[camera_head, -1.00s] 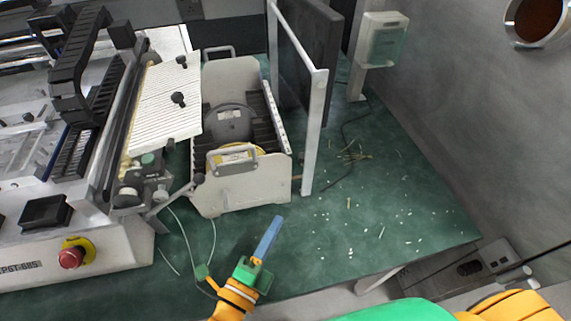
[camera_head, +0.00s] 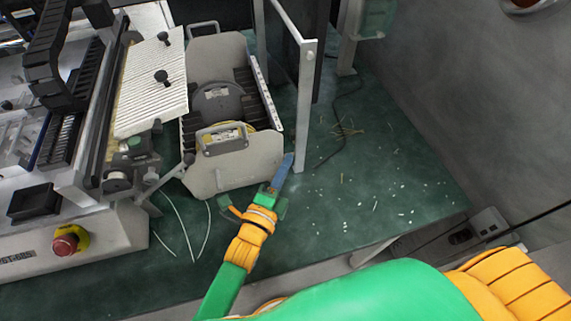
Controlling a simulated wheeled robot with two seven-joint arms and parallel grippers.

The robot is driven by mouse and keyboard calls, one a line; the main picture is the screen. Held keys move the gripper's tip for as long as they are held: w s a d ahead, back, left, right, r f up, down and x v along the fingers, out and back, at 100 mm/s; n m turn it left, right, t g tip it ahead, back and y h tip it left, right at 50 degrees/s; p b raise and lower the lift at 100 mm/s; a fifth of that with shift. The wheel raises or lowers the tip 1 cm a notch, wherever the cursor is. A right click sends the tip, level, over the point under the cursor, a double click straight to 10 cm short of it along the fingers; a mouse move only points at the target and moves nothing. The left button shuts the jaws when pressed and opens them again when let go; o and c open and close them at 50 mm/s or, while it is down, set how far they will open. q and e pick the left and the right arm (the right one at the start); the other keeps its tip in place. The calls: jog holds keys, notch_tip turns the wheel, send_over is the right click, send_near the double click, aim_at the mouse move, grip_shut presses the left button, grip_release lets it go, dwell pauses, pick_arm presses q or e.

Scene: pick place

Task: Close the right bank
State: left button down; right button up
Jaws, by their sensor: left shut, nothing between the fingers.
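A grey feeder bank (camera_head: 236,167) with a handled front plate stands on the green table. It holds a reel and dark slotted side rails. I cannot tell whether this is the bank the task calls right. My left gripper (camera_head: 284,172) is shut and empty, its blue fingers pointing away from me. The fingertips show between the bank's front right corner and the foot of a white upright post (camera_head: 304,110). I cannot tell whether they touch either. My right gripper is not in view.
A white machine (camera_head: 80,235) with a red stop button (camera_head: 68,241), a ribbed white plate (camera_head: 150,85) and a lever is on the left. Thin cables lie in front of the bank.

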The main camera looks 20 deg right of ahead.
aim_at(261, 165)
pick_arm(q)
jog(key=shift+a, duration=0.2)
jog(key=a+p, duration=0.2)
jog(key=a, duration=0.4)
jog(key=shift+a, duration=0.25)
jog(key=shift+d, duration=0.2)
jog(key=shift+a, duration=0.1)
